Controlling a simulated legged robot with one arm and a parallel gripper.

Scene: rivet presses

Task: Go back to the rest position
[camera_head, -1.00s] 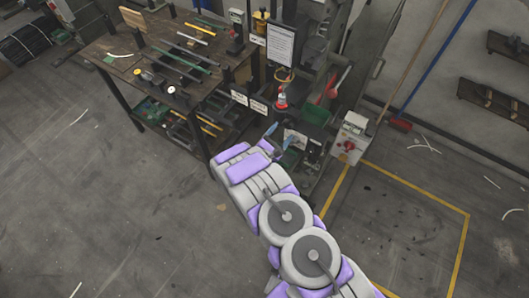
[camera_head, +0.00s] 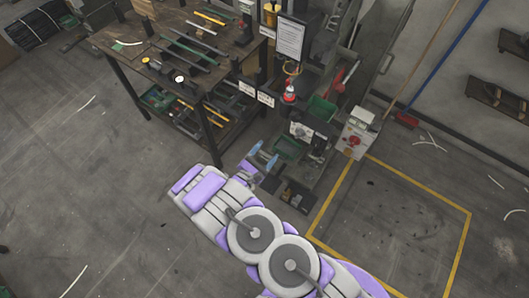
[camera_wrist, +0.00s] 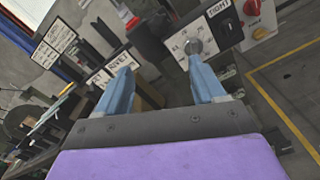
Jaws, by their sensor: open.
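My gripper (camera_head: 262,160) is open, with its two blue fingers apart and pointing at the rivet press in the head view. In the wrist view my gripper (camera_wrist: 160,82) shows its blue fingers spread, with nothing held between them. The rivet press (camera_head: 303,130) stands beyond the fingertips, with a labelled front panel that also shows in the wrist view (camera_wrist: 200,34). My arm stretches from the bottom of the head view up and to the left, bent at its round joints. Whether the fingertips touch the press cannot be told.
A workbench (camera_head: 135,62) with bars and tools stands at upper left. A control box with a red button (camera_head: 354,138) is right of the press. A yellow floor outline (camera_head: 466,240) lies at right.

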